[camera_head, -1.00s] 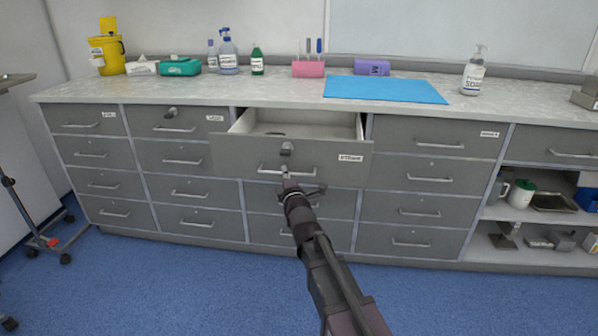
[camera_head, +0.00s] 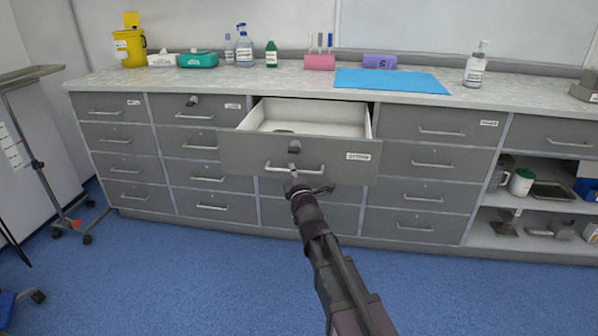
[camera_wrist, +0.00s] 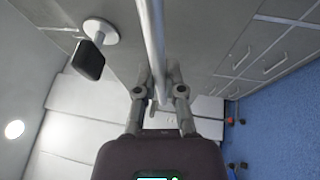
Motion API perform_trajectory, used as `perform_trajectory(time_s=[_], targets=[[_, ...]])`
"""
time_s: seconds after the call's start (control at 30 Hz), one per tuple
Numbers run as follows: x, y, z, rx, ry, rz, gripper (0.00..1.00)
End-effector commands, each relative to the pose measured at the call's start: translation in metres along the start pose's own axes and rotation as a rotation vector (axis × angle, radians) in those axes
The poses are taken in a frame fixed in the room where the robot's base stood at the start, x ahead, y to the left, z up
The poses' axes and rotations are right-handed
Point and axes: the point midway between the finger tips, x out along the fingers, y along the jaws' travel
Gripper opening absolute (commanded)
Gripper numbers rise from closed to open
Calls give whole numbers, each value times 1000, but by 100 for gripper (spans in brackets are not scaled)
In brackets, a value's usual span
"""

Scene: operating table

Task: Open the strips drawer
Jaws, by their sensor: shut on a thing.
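The strips drawer (camera_head: 228,148) is a grey drawer in the top row, with a small white label at its right whose text is too blurred to read surely. In the wrist view the handle bar (camera_wrist: 152,45) runs between the fingers of my gripper (camera_wrist: 158,80).
Other grey drawers (camera_head: 428,131) on both sides are shut. The worktop (camera_head: 200,84) carries a yellow bin (camera_head: 130,46), bottles, boxes and a blue mat (camera_head: 390,80). Open shelves (camera_head: 540,205) stand at the right. A wheeled stand (camera_head: 65,212) is at the left. The blue floor in front is clear.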

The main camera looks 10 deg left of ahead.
Motion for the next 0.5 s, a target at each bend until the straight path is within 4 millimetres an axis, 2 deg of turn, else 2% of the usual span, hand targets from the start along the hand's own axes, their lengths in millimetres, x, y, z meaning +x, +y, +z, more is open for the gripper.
perform_trajectory(time_s=[0.2,0.23,0.33,0.37,0.5], targets=[[1,0,6,-2,-6,1,0],[1,0,7,-2,-7,1,16],[1,0,9,-2,-10,0,45],[1,0,10,-2,-11,0,48],[1,-1,12,-3,-13,0,48]])
